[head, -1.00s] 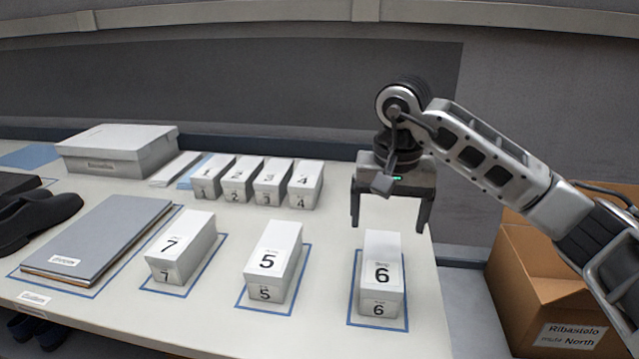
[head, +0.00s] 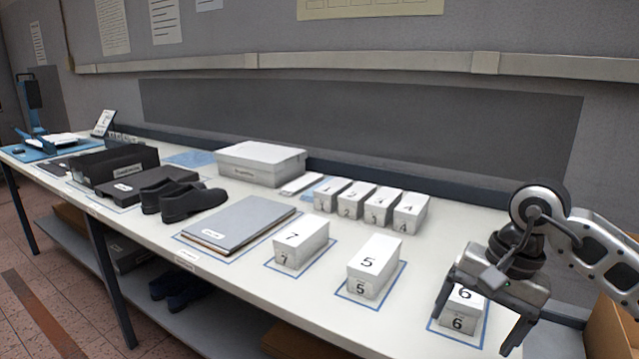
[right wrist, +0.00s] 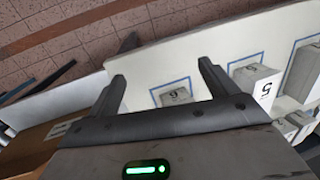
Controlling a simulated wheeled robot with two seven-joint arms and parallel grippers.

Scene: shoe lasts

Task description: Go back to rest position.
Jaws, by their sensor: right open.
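My right gripper (head: 474,332) is at the lower right of the head view, open with nothing between its fingers. It hangs in front of white box 6 (head: 459,322) in the picture and hides part of it. Box 6 stands in its blue outline. In the right wrist view the open fingers (right wrist: 162,72) show with box 6 (right wrist: 177,97) just beyond them, apart from them as far as I can tell. Box 5 (head: 374,266) and box 7 (head: 301,241) stand in their own blue outlines to the left. My left gripper is not in view.
Boxes 1 to 4 (head: 410,213) stand in a row behind. A grey folder (head: 238,224), dark shoes (head: 190,203) and a large light box (head: 260,164) lie further left on the long white table. A cardboard box (head: 612,318) stands beyond the table's right end.

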